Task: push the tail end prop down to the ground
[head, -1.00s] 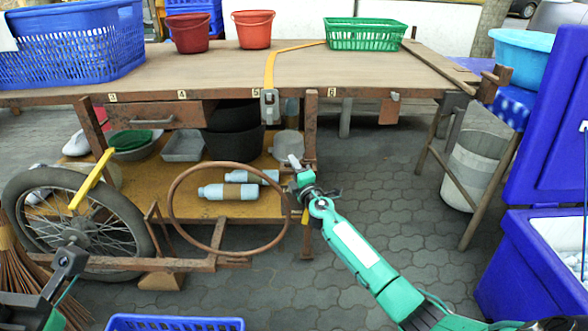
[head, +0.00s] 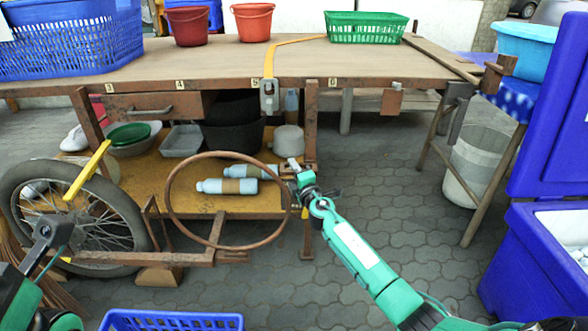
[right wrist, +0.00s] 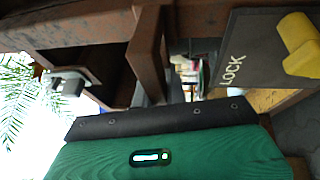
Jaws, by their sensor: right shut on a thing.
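A brown upright post, which I take for the tail end prop (head: 307,235), stands under the front edge of the workbench near the number 6, its foot at the paving. My right gripper (head: 295,170) is shut at this post, partway up; the exact grip is too small to see. In the right wrist view a dark plate marked LOCK (right wrist: 228,70) with a yellow knob (right wrist: 300,45) shows beyond my green gripper body, beside brown bars. My fingertips are hidden there. My left gripper (head: 47,232) is at the lower left by the wheel; its jaws are unclear.
The workbench (head: 230,65) carries a blue crate, red buckets and a green basket (head: 366,30). A brown ring (head: 170,208) and a spoked wheel (head: 85,215) stand left of the post. A blue basket (head: 172,322) is in front, a blue cooler (head: 530,265) at right.

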